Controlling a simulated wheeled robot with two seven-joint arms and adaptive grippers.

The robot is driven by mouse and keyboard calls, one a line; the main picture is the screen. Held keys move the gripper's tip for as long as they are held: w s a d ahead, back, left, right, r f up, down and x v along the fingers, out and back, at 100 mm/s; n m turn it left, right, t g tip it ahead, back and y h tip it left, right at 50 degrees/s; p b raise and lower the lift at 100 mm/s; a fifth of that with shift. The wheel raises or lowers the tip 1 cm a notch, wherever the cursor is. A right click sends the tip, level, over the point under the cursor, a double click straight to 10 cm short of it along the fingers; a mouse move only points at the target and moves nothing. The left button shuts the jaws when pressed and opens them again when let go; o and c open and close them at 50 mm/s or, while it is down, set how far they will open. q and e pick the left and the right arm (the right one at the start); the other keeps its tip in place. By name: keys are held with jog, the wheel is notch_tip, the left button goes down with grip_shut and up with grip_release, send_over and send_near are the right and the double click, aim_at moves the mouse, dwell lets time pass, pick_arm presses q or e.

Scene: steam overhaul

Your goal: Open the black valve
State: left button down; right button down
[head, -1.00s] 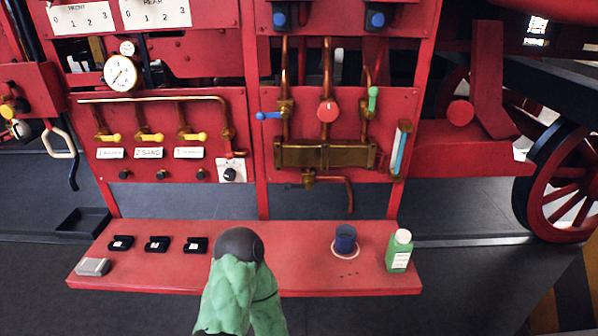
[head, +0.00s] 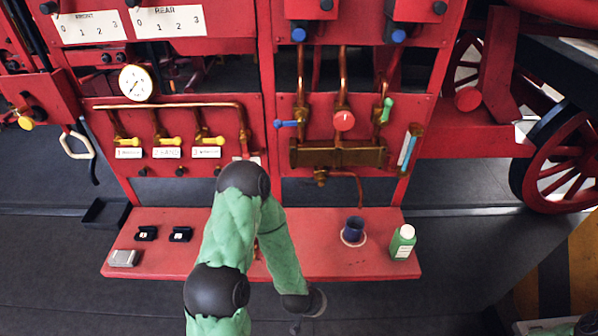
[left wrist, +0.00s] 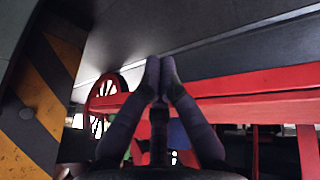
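Small black knobs (head: 181,171) sit under the white labels on the left red panel. The black knob on a white plate at that panel's lower right is hidden behind my green arm. Other black knobs (head: 439,8) show at the top. I cannot tell which is the black valve. My left arm bends down to a dark wrist near the shelf's front edge in the head view; its fingertips are not clear there. In the left wrist view my left gripper (left wrist: 160,72) has its fingertips together, with nothing visible between them. My right gripper is not in view.
Yellow handles (head: 170,141), a gauge (head: 136,82) and copper pipes stand above. A yellow-black post (left wrist: 45,95) is close in the left wrist view.

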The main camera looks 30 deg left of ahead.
pick_arm(q)
jog(key=w+a+r+t+y, duration=0.2)
jog(key=w+a+r+t, duration=0.1)
jog(key=w+a+r, duration=0.3)
jog(key=n+t+y, duration=0.4)
jog(key=t+y, duration=0.3)
jog(key=y, duration=0.2)
send_near(311, 183)
jog(key=s+a+r, duration=0.3)
jog(key=s+r, duration=0.2)
jog(key=r, duration=0.2)
jog(key=shift+s+d+r, duration=0.1)
jog(key=shift+s, duration=0.1)
jog(key=shift+w, duration=0.1)
jog(key=x, duration=0.9)
jog(key=shift+f, duration=0.2)
jog(key=shift+w+f, duration=0.3)
jog(key=shift+f, duration=0.35)
jog(key=shift+w+f, duration=0.3)
jog(key=shift+f, duration=0.35)
jog(key=shift+w+f, duration=0.35)
jog(key=shift+f, duration=0.3)
jog(key=shift+b, duration=0.3)
